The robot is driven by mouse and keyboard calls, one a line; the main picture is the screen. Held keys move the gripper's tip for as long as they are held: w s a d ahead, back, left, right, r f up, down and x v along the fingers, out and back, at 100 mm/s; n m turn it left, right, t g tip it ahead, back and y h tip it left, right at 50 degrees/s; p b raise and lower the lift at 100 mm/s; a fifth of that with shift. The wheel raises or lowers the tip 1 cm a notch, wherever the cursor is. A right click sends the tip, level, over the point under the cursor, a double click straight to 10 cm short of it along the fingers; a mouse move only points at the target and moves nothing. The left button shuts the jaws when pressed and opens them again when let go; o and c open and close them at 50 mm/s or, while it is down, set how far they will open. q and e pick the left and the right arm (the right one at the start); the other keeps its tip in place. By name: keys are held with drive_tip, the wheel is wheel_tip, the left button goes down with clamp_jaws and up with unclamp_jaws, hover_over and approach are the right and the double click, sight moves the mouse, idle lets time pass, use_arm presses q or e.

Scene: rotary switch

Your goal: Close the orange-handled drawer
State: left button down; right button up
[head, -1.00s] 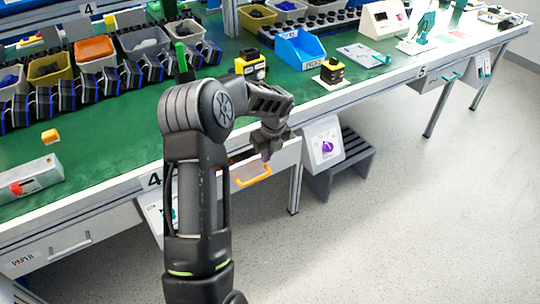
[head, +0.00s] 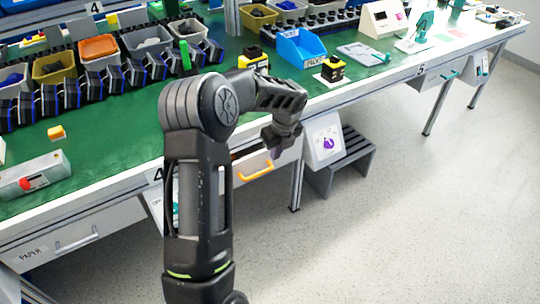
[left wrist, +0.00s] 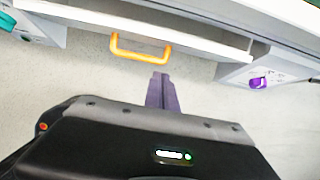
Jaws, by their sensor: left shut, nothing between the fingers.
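The white drawer (head: 288,157) under the green workbench has an orange handle (head: 256,172). It stands out from the bench, with a dark strip of its inside showing behind the front. My left gripper (head: 275,152) is shut and empty, just right of the handle in the head view, covering part of the drawer front. In the left wrist view, the orange handle (left wrist: 140,55) lies just beyond my purple-grey fingertips (left wrist: 159,80), near the handle's right end. I cannot tell whether they touch. My right gripper is not in view.
A white panel with a purple knob (head: 327,145) hangs right of the drawer. A grey step stool (head: 345,172) stands on the floor behind it. Bins and a blue box (head: 300,48) are on the bench. The floor in front is clear.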

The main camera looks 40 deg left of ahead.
use_arm(q)
drive_tip(key=v, duration=0.6)
drive_tip(key=shift+d+r, duration=0.2)
drive_tip(key=shift+r, duration=0.2)
drive_tip(key=c, duration=2.1)
unclamp_jaws()
drive_tip(key=shift+c, duration=0.2)
